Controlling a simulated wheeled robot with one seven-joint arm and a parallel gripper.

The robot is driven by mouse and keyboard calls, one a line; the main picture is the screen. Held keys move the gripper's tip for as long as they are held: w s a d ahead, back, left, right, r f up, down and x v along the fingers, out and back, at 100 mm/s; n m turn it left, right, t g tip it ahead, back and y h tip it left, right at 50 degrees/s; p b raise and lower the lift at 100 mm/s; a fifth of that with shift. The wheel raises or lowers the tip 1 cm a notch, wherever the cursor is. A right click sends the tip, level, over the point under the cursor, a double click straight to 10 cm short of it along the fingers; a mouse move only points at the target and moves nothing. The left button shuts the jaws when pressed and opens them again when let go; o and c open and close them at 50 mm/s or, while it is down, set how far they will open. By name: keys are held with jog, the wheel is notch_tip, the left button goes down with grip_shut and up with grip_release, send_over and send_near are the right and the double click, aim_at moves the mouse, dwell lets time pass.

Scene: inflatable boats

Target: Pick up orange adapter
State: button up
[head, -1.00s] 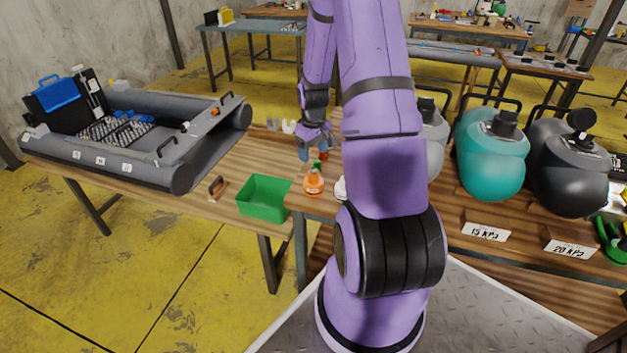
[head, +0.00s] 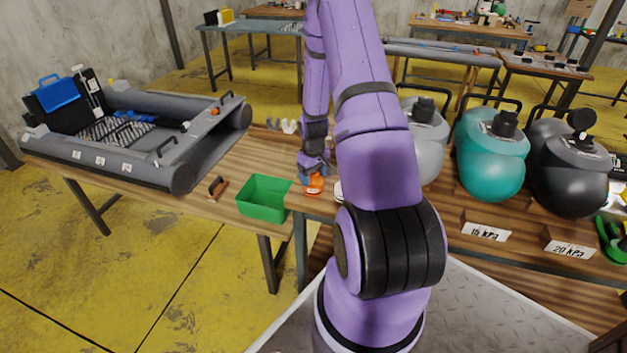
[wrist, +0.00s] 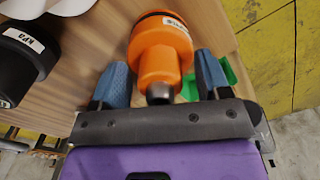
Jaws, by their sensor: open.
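The orange adapter (head: 314,185) stands near the edge of the wooden table, right of the green bin. In the wrist view the orange adapter (wrist: 160,58) has a wide body, a dark ring, a label and a grey metal nozzle pointing toward my gripper. My gripper (wrist: 160,82) is open, with one blue finger on each side of the adapter's narrower part. Gaps show between the fingers and the adapter. In the head view my gripper (head: 314,172) is directly over the adapter and partly hides it.
A green bin (head: 263,198) sits left of the adapter. Grey, teal (head: 492,155) and black pumps stand on the right. A grey inflatable boat (head: 150,165) is at left.

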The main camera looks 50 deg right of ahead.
jog(key=c, duration=1)
jog(key=shift+r, duration=0.1)
jog(key=shift+c, duration=0.2)
